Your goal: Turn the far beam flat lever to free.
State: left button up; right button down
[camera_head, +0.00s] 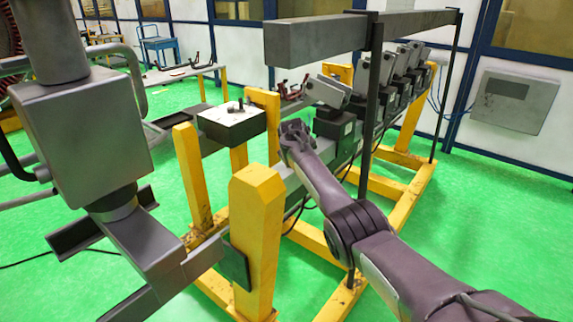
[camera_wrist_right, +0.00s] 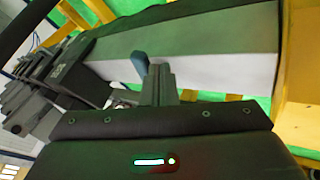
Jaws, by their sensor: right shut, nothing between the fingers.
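Small dark parts stand on that block's top; I cannot tell which is the flat lever. In the right wrist view my gripper's fingers (camera_wrist_right: 159,78) are shut and empty. A small blue-grey upright piece (camera_wrist_right: 140,66), possibly the lever, stands just left of the fingertips, before a pale face. I cannot tell whether they touch. My left gripper is not in view.
A row of dark clamps with grey heads (camera_head: 375,72) runs away behind my right gripper. A thick grey beam (camera_head: 345,35) on thin dark posts hangs above them. A yellow post (camera_head: 257,225) stands in front. A grey machine housing (camera_head: 85,135) fills the left.

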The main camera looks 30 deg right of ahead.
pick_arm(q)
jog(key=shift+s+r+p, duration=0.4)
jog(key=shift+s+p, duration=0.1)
pick_arm(e)
jog(key=shift+s+d+n+t+y, duration=0.2)
jog(key=shift+d+n, duration=0.2)
jog(key=shift+d, duration=0.25)
jog(key=shift+s+d+n+t+y, duration=0.1)
jog(key=shift+d+n+y, duration=0.1)
jog(key=shift+d+n, duration=0.3)
jog(key=shift+d, duration=0.15)
